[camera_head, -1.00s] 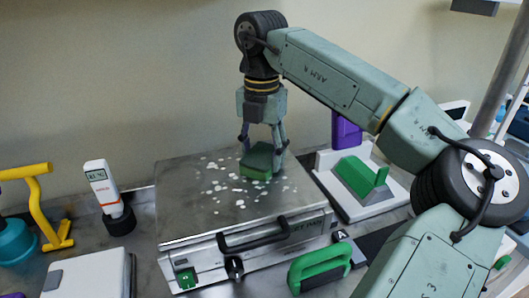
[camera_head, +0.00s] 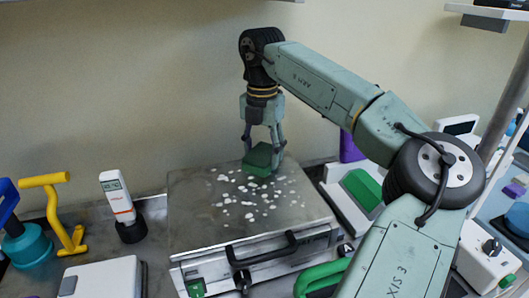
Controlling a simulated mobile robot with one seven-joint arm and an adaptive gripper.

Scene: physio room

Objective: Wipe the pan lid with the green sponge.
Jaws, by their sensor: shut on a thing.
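The pan lid (camera_head: 200,215) is a flat grey metal plate on top of a boxy unit with a black front handle. White spots lie scattered over its middle and right part. My gripper (camera_head: 262,150) points down over the lid's far part and is shut on the green sponge (camera_head: 258,160). The sponge is a dark green block, slightly tilted, at the lid's back edge. I cannot tell whether its underside touches the lid. The fingers partly hide the sponge's top.
A white meter in a black stand (camera_head: 118,200) and a yellow-handled tool (camera_head: 62,215) stand to the left. A white device with a green top (camera_head: 362,190) is close on the right. A green handle (camera_head: 318,278) lies in front. The wall is close behind.

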